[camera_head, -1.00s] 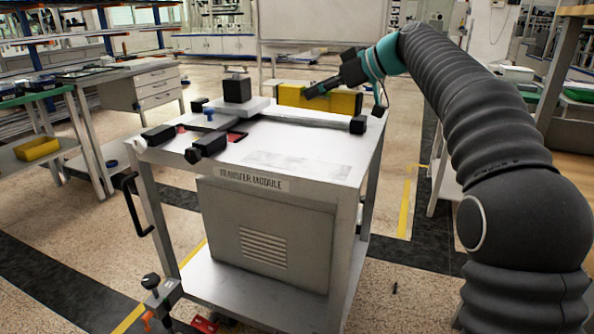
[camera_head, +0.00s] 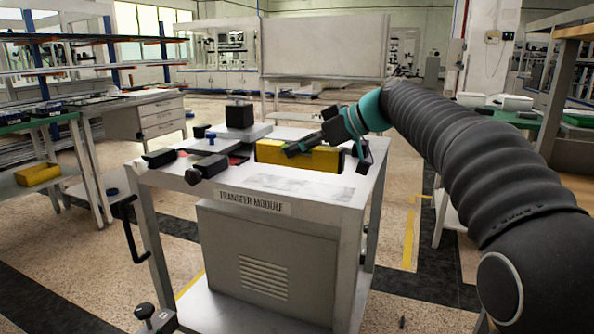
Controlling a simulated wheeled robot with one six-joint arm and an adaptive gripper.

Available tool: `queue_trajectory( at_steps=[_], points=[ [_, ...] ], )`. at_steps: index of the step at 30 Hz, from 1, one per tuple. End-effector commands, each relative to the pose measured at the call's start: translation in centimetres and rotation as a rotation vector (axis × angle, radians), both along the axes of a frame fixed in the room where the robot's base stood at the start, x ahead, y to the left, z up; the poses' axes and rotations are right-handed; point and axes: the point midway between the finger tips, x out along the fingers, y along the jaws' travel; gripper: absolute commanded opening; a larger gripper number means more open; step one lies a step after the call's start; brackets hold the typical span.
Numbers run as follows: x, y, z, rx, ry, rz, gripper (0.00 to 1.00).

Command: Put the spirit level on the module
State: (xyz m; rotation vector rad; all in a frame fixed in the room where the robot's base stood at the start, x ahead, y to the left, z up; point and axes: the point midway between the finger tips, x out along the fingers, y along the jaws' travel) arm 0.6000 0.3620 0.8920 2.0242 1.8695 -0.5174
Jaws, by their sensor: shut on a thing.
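The spirit level (camera_head: 272,153) is a yellow, box-like bar. It appears over the right-middle part of the module's top. My gripper (camera_head: 308,146), dark with a teal band on the wrist behind it, is shut on it from the right and hides part of its upper face. The module (camera_head: 317,186) is a grey-white cart labelled TRANSFER MODULE, with a flat top. I cannot tell whether the level touches the top or hangs just above it.
A black block (camera_head: 239,115) on a pale plate stands at the back of the module's top. Dark clamp-like parts (camera_head: 207,168) lie at its left. The front strip of the top is clear. A shelf with a yellow bin (camera_head: 38,174) stands at the far left.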

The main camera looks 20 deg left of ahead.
Motion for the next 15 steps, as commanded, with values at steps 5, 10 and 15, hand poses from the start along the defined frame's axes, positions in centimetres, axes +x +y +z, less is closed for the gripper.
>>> queue_trajectory(
  at_steps=[5,10,15],
  points=[
    [-0.3,0.4,-1.0,0.000,0.001,0.000,0.00],
    [-0.3,0.4,-3.4,-0.001,0.002,-0.001,0.00],
    [-0.3,0.4,-4.3,0.001,-0.001,0.000,0.00]
  ],
)
